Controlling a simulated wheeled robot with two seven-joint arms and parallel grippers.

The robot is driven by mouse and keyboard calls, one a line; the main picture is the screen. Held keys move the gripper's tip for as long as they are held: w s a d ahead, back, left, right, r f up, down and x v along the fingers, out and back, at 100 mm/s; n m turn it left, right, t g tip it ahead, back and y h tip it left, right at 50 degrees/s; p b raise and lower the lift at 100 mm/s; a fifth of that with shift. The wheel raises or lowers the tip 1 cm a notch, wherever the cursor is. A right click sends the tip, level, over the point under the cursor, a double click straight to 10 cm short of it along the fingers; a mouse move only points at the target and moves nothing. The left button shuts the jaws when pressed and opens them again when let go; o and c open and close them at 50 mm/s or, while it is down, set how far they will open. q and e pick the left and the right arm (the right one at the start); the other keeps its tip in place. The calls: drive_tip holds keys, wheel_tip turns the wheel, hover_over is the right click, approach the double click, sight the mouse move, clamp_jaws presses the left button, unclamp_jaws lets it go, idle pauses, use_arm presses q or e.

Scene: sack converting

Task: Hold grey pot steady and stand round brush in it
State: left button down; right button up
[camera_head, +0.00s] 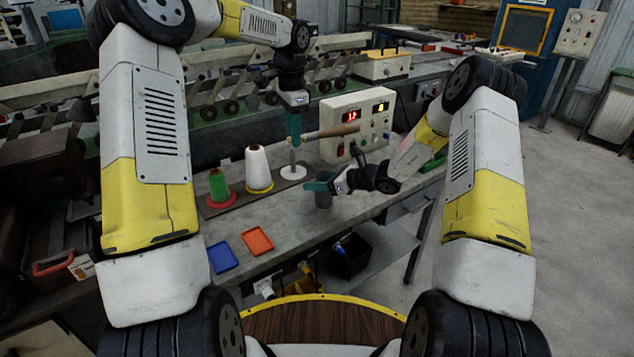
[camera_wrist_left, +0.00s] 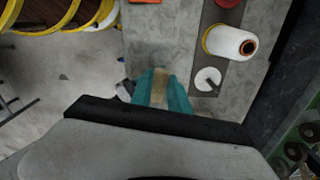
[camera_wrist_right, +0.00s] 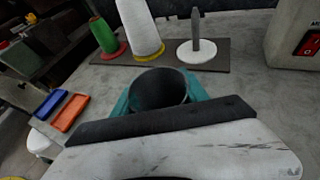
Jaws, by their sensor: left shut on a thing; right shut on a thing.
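The grey pot (camera_head: 323,200) is at the bench's front edge area, with its dark round opening facing up in the right wrist view (camera_wrist_right: 158,88). My right gripper (camera_head: 318,187) is shut on the pot, its teal fingers on either side of it. The round brush (camera_head: 340,131) is held nearly level above the bench, its brown end pointing right. My left gripper (camera_head: 295,132) is shut on the brush near its paler left end. In the left wrist view a tan part of the brush (camera_wrist_left: 161,87) shows between the teal fingers. The brush is higher than the pot and apart from it.
A green cone (camera_head: 218,186), a white cone (camera_head: 258,168) and an empty peg on a white disc (camera_head: 293,172) stand on a dark strip behind the pot. A control box (camera_head: 352,122) stands at the back right. Blue (camera_head: 222,257) and orange (camera_head: 257,241) trays lie front left.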

use_arm(q)
wheel_tip(320, 180, down, 9)
drive_tip(key=shift+f, duration=0.2)
drive_tip(key=c, duration=1.2)
unclamp_jaws()
drive_tip(key=shift+f, duration=0.1)
drive_tip(key=shift+o, duration=0.2)
drive_tip(key=shift+r, duration=4)
